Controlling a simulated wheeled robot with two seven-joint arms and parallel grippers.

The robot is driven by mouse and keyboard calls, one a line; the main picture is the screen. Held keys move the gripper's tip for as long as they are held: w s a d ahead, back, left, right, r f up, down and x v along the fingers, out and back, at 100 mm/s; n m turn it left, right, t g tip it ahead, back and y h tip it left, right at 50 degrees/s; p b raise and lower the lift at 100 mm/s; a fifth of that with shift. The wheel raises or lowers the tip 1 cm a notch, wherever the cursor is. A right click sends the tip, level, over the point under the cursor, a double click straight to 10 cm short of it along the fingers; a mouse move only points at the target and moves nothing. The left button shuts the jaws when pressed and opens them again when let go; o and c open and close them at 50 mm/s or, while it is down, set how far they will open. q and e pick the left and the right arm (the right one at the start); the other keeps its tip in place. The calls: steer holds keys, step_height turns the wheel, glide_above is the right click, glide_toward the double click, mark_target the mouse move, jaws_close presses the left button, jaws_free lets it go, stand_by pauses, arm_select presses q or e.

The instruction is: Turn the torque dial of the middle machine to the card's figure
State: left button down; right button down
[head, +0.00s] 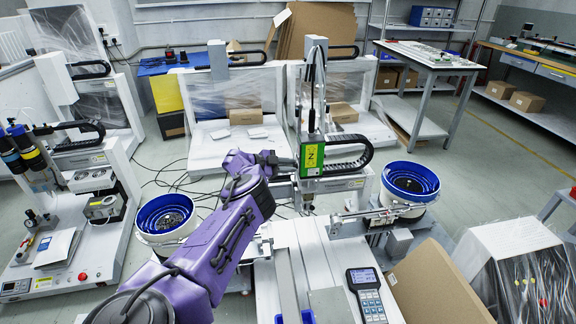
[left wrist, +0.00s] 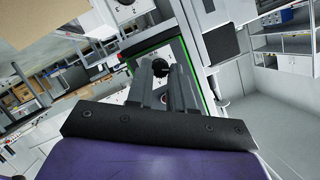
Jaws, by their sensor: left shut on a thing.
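The middle machine is a gantry screwdriver with a green block marked Z (head: 313,157) on its upright head. My purple left arm reaches across to this block, and my left gripper (head: 288,164) is at its left side. In the left wrist view, the two grey fingers of my left gripper (left wrist: 165,78) are closed around a small black dial (left wrist: 160,68) on a pale face edged in green. The fingers cover part of the dial, and its marks are too small to read. I cannot make out the card's figure. My right gripper is not in view.
Blue-rimmed bowl feeders (head: 410,181) stand on both sides of the machine. A handheld panel with a screen (head: 366,295) lies at the front. A cardboard sheet (head: 440,285) leans at front right.

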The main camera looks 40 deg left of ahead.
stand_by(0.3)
arm_select(q)
steer(key=c, duration=1)
jaws_free()
steer(key=p+v, duration=0.2)
steer(key=v, duration=0.8)
steer(key=shift+s+a+p, duration=0.2)
steer(key=shift+p, duration=0.1)
steer(key=shift+r, duration=0.1)
